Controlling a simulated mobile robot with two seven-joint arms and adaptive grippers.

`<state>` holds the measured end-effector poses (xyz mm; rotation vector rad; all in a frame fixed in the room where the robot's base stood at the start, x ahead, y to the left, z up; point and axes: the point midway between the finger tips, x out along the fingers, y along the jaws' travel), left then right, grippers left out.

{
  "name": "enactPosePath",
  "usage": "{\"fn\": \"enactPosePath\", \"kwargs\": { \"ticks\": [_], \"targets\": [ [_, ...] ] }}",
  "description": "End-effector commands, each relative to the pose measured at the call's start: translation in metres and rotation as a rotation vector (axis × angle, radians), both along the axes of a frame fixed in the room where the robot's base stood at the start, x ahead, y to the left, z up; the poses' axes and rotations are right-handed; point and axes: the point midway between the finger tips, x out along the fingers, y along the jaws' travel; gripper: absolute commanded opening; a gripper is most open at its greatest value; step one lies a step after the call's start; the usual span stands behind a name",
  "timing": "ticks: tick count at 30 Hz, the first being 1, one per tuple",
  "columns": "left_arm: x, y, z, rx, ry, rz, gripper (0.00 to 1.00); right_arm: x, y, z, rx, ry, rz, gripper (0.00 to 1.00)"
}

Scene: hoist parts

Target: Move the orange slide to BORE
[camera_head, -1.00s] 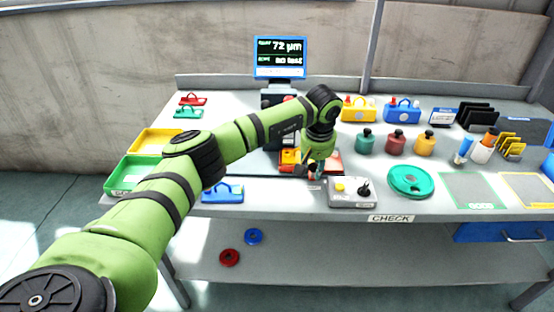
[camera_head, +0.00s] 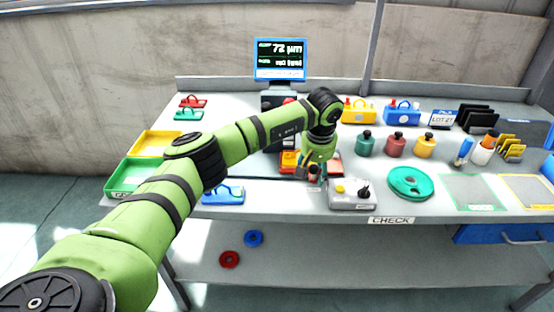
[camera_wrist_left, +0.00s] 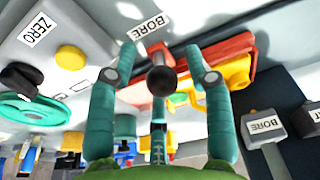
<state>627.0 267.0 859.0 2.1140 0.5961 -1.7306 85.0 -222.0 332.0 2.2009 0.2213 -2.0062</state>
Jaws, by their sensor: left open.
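My left gripper (camera_head: 310,172) is over the front middle of the bench; its teal fingers are spread open in the left wrist view (camera_wrist_left: 158,66). Between them is a round black knob (camera_wrist_left: 161,80) on a red stem, with a gap on both sides, so it is not gripped. An orange-red bar (camera_wrist_left: 222,50) runs behind the right finger, with yellow parts beside it. The orange part (camera_head: 290,157) is partly hidden by the gripper in the head view. One BORE label (camera_wrist_left: 148,25) lies by the knob; another BORE label (camera_wrist_left: 266,124) is on a grey block. My right gripper is not in view.
A grey box (camera_head: 352,194) with a yellow button and black knob stands just right of the gripper. A blue-framed display (camera_head: 280,58) is behind. A teal disc (camera_head: 411,181), several bottles and green and yellow trays stand around. The front strip near the CHECK label (camera_head: 391,218) is fairly clear.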

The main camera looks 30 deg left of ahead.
Motion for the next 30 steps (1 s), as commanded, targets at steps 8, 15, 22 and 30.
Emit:
{"fn": "enactPosePath", "kwargs": {
  "ticks": [8, 15, 22, 30],
  "targets": [
    [0.000, 0.001, 0.038, 0.000, -0.002, 0.001, 0.51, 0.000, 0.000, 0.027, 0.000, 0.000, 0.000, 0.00],
    [0.000, 0.001, 0.082, 0.000, -0.002, 0.001, 0.51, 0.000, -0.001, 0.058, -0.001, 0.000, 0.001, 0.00],
    [0.000, 0.001, 0.091, 0.001, 0.000, 0.001, 0.51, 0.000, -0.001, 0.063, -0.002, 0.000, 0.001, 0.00],
    [0.000, 0.000, 0.096, 0.001, -0.003, 0.001, 0.51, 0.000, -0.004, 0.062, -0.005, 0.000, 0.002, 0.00]
  ]
}}
